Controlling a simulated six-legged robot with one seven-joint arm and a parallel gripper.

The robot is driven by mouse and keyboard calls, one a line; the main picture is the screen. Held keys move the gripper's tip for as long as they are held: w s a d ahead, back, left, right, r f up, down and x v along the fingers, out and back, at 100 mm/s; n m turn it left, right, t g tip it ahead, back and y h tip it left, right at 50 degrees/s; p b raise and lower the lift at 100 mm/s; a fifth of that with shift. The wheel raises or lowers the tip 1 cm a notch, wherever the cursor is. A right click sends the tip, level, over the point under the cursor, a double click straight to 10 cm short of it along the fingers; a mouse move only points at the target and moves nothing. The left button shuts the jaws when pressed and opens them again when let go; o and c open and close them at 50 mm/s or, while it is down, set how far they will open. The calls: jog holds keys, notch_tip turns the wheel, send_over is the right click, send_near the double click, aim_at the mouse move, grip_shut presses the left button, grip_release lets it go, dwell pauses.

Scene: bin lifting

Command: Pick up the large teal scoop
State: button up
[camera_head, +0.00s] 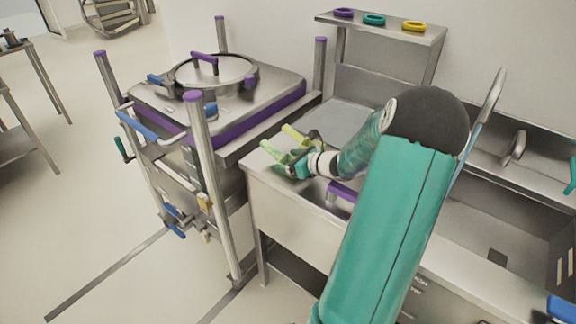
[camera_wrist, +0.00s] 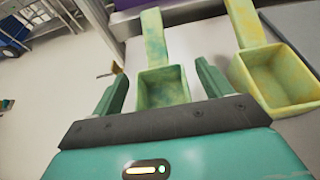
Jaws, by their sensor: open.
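A green-teal scoop with a yellowish mottled handle (camera_wrist: 160,82) lies on the steel counter in the wrist view. My gripper (camera_wrist: 162,72) is open, with one finger on each side of this scoop's cup. Whether the fingers touch it cannot be told. A second, yellower scoop (camera_wrist: 272,80) lies just right of the right finger and looks bigger. In the head view, my gripper (camera_head: 292,160) is low over the counter's left end. The handles of the left scoop (camera_head: 272,152) and right scoop (camera_head: 294,134) show beyond it; their cups are mostly hidden there.
The steel counter (camera_head: 262,172) continues right to a sink (camera_head: 480,225). A cart with purple-capped posts (camera_head: 205,160) and a lidded vessel (camera_head: 215,72) stands close at left. A shelf (camera_head: 385,28) with purple, teal and yellow rings is behind. A purple item (camera_head: 342,192) lies near my wrist.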

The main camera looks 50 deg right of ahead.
jog(key=c, duration=1.1)
